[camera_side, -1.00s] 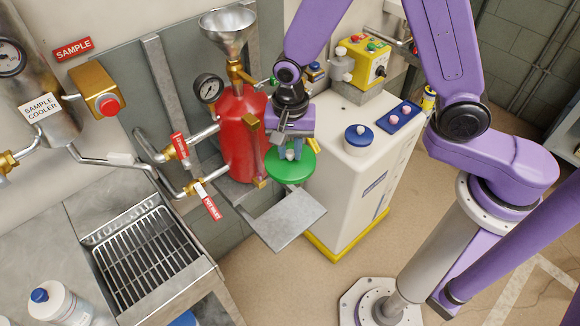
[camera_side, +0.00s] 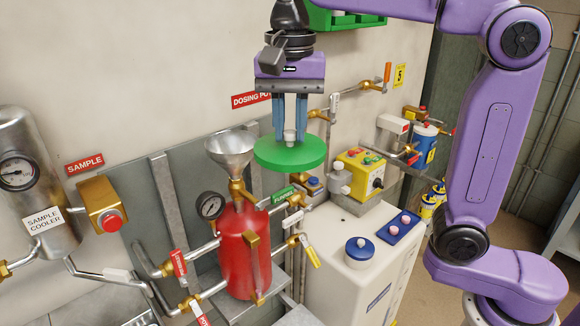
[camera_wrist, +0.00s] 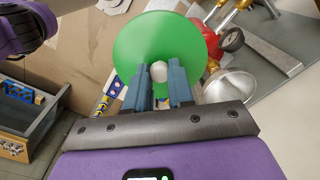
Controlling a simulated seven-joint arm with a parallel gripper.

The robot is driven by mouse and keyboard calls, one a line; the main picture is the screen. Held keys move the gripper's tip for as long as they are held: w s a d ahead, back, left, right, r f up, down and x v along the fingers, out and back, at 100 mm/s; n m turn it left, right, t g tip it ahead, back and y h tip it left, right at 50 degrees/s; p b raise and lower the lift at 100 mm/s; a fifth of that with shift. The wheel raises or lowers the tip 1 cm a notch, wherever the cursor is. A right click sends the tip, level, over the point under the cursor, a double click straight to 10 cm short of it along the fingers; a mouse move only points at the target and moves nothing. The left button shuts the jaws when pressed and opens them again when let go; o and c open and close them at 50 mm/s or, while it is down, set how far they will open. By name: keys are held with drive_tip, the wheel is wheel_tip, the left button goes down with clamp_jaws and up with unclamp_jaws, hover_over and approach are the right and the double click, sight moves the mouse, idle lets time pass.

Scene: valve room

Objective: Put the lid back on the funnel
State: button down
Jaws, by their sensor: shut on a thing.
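The green round lid (camera_side: 289,154) hangs level below my gripper (camera_side: 290,134) in the side view. My gripper is shut on the lid's pale knob, and the lid is clear of any surface. The silver funnel (camera_side: 231,150) stands open on top of the red pot (camera_side: 244,250), to the left of the lid and about level with it in the picture. In the wrist view the lid (camera_wrist: 160,50) sits beyond my gripper's fingers (camera_wrist: 159,78).
A white cabinet (camera_side: 335,265) with a blue-capped jar (camera_side: 360,250) and a blue tray (camera_side: 400,228) stands at the right. A yellow control box (camera_side: 361,174) is behind it. A pressure gauge (camera_side: 210,205) and valve pipes surround the red pot. A green shelf (camera_side: 350,17) is above.

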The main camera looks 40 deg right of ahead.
wheel_tip(320, 180, up, 2)
drive_tip(key=w+f, duration=0.3)
drive_tip(key=w, duration=0.6)
drive_tip(key=w+f, duration=0.3)
drive_tip(key=w, duration=0.6)
idle(1.1)
drive_tip(key=shift+f, duration=0.2)
idle(1.2)
